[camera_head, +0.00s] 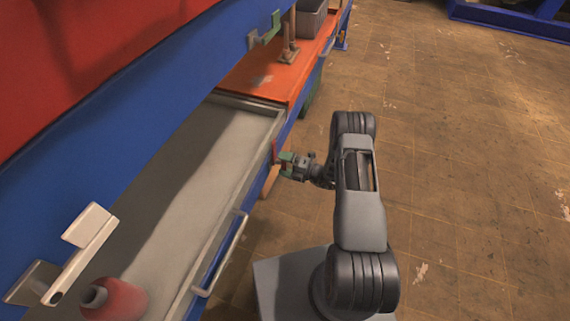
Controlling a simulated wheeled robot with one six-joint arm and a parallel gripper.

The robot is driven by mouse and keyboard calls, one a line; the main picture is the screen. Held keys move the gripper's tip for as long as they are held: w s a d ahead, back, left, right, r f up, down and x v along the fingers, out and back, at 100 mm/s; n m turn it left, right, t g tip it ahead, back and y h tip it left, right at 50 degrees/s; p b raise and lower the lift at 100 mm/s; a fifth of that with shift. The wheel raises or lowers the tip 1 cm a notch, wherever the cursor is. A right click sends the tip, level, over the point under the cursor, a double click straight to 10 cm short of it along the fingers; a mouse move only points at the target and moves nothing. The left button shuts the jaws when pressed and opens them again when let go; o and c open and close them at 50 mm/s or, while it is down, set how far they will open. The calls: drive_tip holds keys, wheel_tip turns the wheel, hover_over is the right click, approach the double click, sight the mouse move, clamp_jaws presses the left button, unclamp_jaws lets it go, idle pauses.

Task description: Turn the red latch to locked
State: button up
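A small red piece (274,150), which looks like the red latch, shows at the outer front edge of the open drawer, near its far corner. My gripper (281,161) reaches left to it from my arm. Its fingertips are at or against the red piece, and contact cannot be made out. The fingers are small here and partly hide the piece, so whether they are open or shut on it is unclear. The latch's exact angle is also too small to read.
A red round object (122,300) and a pale bracket (82,250) are at lower left. A green bracket (266,32) is farther back.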

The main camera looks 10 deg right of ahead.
drive_tip(key=shift+o, duration=0.4)
drive_tip(key=shift+d, duration=0.1)
drive_tip(key=shift+s+d, duration=0.15)
drive_tip(key=shift+d, duration=0.1)
drive_tip(key=p+v, duration=0.2)
drive_tip(key=v, duration=1.1)
